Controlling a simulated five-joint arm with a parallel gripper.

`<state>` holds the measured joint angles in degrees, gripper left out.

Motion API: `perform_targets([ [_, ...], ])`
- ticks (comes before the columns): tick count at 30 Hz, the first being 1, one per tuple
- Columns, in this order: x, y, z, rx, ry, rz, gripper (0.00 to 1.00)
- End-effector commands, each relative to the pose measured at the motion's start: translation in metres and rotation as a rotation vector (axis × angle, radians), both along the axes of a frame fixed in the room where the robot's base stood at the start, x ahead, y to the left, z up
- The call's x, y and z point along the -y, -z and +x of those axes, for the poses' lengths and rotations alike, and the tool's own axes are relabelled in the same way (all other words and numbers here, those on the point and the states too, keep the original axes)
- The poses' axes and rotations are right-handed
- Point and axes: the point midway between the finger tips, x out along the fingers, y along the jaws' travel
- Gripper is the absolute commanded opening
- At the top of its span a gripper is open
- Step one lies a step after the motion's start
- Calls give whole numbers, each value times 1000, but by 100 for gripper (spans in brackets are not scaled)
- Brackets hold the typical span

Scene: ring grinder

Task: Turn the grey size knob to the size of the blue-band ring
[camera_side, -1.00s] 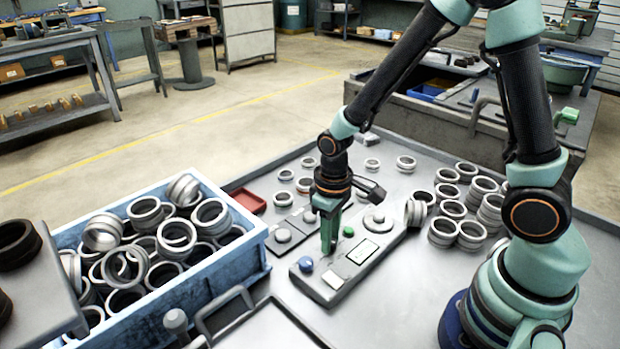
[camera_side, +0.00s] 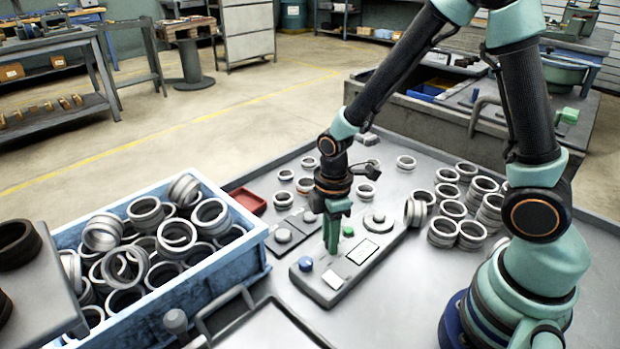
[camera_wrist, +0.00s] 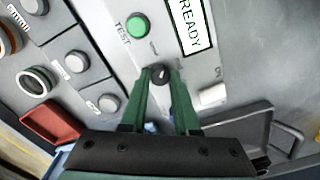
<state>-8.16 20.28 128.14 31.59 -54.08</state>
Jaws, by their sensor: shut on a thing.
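The size knob (camera_wrist: 159,72) is small, round and dark grey, with a light pointer mark, in the wrist view. My gripper (camera_wrist: 161,78) has its two green fingers shut on it, one on each side. In the side view my gripper (camera_side: 331,250) points straight down at the control panel (camera_side: 322,289) and its fingers hide the knob. The size marks around the knob are too small to read. Several grey rings (camera_side: 286,174) stand on the table behind the panel. I cannot make out a blue band on any of them.
The panel has a green TEST button (camera_wrist: 137,26), a READY display (camera_wrist: 195,22), a blue button (camera_side: 306,264) and a round grey part (camera_side: 379,216). A blue crate of rings (camera_side: 190,290) stands left, a red tray (camera_side: 250,201) behind it. Stacked rings (camera_side: 471,236) stand right.

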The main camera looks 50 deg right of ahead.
Motion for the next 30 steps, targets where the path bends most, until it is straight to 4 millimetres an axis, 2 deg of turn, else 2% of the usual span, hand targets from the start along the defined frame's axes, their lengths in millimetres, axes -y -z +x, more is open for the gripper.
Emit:
perform_targets([
  [10,0,-1,0,0,-146,0,0],
  [27,0,-1,0,0,-173,0,0],
  [28,0,-1,0,0,-173,0,41],
  [29,0,-1,0,0,-173,0,52],
  [30,0,-1,0,0,-173,0,60],
])
